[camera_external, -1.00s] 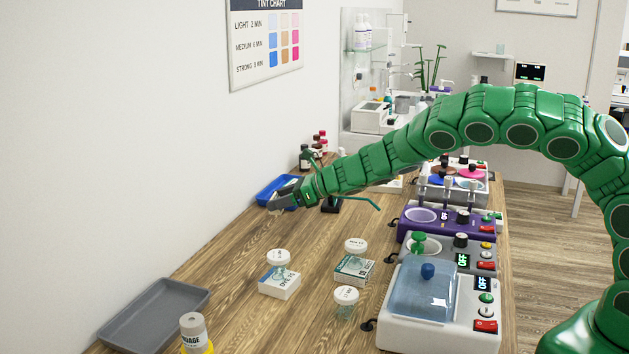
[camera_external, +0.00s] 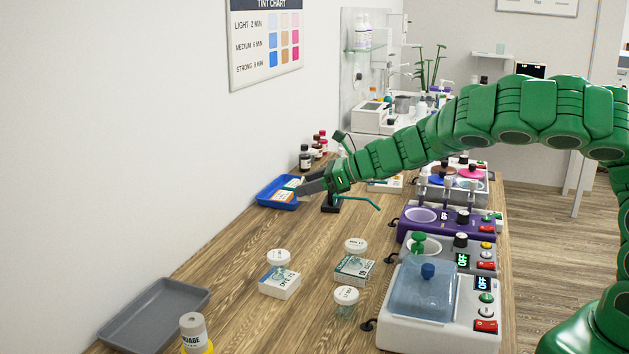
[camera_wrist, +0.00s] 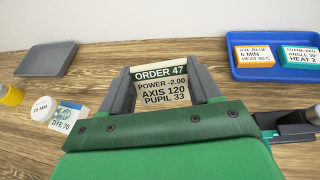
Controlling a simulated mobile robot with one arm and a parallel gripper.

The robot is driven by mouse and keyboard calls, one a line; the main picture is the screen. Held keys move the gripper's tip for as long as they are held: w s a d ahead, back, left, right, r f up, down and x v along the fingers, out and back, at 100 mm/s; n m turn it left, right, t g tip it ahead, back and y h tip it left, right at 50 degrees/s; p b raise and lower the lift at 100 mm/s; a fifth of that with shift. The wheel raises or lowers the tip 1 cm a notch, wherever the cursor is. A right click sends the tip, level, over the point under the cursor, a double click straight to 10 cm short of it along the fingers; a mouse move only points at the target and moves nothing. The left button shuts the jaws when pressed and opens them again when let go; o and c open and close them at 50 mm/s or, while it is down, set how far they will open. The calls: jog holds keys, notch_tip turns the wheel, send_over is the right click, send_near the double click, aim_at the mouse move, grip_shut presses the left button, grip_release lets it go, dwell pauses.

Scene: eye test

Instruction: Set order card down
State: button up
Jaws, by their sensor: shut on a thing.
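The order card (camera_wrist: 158,86), cream with a dark green "ORDER 47" header, is held between my fingers in the wrist view. It reads power, axis and pupil values. My gripper (camera_external: 304,186) is shut on it, beside the right end of the blue tray in the external view. The card cannot be made out clearly there. The wrist view shows the wood tabletop (camera_wrist: 98,62) around the card; its height above the table is unclear.
The blue tray (camera_wrist: 278,73) holds an orange card (camera_wrist: 254,56) and a teal card (camera_wrist: 299,56). A black stand (camera_external: 330,204) is close to my gripper. A grey tray (camera_external: 153,314), dye boxes (camera_external: 280,283) and jars are nearer. Open wood lies between.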

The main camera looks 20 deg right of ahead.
jog(key=shift+s+d+r, duration=0.35)
jog(key=shift+s, duration=0.25)
jog(key=shift+s+d+r, duration=0.3)
jog(key=shift+s+d, duration=0.05)
jog(key=shift+s, duration=0.2)
